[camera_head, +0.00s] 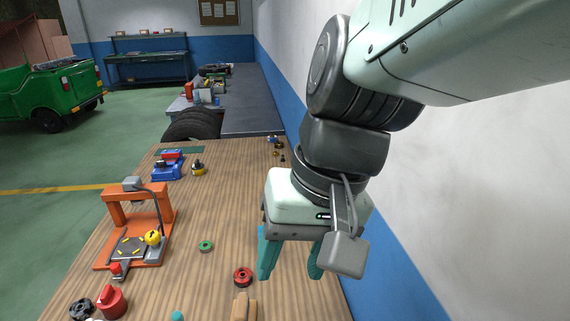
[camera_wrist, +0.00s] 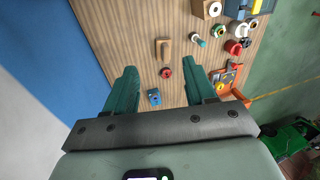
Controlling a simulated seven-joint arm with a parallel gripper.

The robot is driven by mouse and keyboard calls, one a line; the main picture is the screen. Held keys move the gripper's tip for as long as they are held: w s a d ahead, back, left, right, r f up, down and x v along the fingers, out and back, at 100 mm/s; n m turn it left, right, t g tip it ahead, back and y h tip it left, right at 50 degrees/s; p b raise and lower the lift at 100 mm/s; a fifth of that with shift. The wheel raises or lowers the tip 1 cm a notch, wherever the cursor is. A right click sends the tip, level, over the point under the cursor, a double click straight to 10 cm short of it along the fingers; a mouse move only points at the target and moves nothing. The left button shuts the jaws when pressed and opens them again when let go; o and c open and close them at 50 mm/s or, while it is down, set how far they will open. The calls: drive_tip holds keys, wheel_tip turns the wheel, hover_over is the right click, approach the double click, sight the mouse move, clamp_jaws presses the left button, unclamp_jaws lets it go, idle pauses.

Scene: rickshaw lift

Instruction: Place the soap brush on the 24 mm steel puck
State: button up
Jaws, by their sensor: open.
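My gripper (camera_head: 290,277) is open and empty above the right side of the wooden bench; its two teal fingers also show apart in the wrist view (camera_wrist: 159,66). I cannot identify the soap brush or the 24 mm steel puck for certain. A small teal-topped piece with a pale stem (camera_wrist: 197,39) stands on the bench; its teal top shows at the bottom edge of the head view (camera_head: 177,316). A red ring-shaped piece (camera_head: 243,277) lies left of my fingers. A small blue object (camera_wrist: 154,97) shows between the fingers, apart from them, mostly hidden in the head view.
A tan wooden block (camera_head: 245,307) is near the front. A green ring (camera_head: 206,246) lies mid-bench. An orange press frame (camera_head: 128,215) stands left, with a red knobbed piece (camera_head: 112,300) in front. A blue fixture (camera_head: 168,167) sits farther back. The wall is close on the right.

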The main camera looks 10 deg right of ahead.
drive_tip(key=d+r+t+h, duration=0.2)
drive_tip(key=d+r+t, duration=0.2)
drive_tip(key=d+r, duration=0.2)
drive_tip(key=shift+w+t+h, duration=0.2)
drive_tip(key=shift+t+h, duration=0.2)
idle(0.7)
